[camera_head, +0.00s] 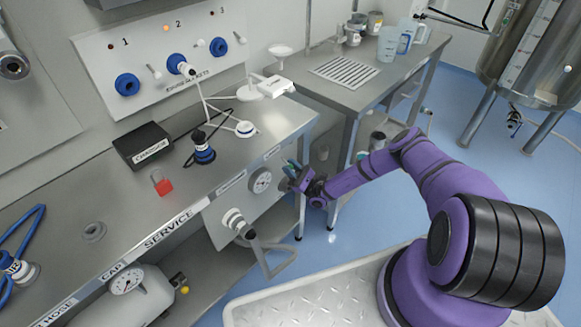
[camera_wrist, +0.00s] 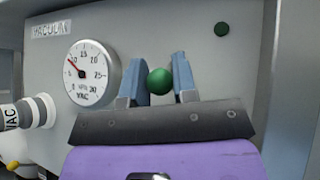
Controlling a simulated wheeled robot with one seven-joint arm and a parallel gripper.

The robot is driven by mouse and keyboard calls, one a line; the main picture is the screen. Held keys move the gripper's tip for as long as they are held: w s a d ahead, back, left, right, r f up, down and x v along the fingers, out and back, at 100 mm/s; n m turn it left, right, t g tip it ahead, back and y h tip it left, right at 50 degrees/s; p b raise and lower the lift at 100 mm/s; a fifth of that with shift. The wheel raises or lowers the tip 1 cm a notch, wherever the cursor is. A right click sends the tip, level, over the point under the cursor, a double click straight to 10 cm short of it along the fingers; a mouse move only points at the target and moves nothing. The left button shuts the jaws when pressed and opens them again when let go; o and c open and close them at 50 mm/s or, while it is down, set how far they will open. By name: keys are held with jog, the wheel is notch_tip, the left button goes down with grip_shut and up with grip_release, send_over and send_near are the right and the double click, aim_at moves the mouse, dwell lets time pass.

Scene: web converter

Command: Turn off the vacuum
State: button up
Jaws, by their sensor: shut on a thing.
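A round vacuum gauge (camera_wrist: 92,73), marked VAC, is on the grey panel in the wrist view, beside a label reading VACUUM (camera_wrist: 50,29). Its red needle points up and left, near 10. It also shows in the head view (camera_head: 261,181). A round green knob (camera_wrist: 160,81) is right of the gauge. My gripper (camera_wrist: 159,78) is shut on the knob, one blue finger on each side. The gripper shows small in the head view (camera_head: 292,177) at the bench's front panel. A green disc (camera_wrist: 221,28) is higher up on the right.
A white hose fitting (camera_wrist: 40,111) is left of the gauge, with a grey hose (camera_head: 268,258) below it in the head view. The steel bench (camera_head: 120,205) carries a black box (camera_head: 142,145) and a red-based item (camera_head: 163,184).

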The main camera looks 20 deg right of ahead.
dwell(0.3)
jog(key=o, duration=0.9)
jog(key=shift+f, duration=0.1)
jog(key=v, duration=1)
jog(key=shift+s+d+f, duration=0.15)
jog(key=shift+d+f, duration=0.05)
jog(key=shift+f, duration=0.05)
jog(key=shift+r, duration=0.1)
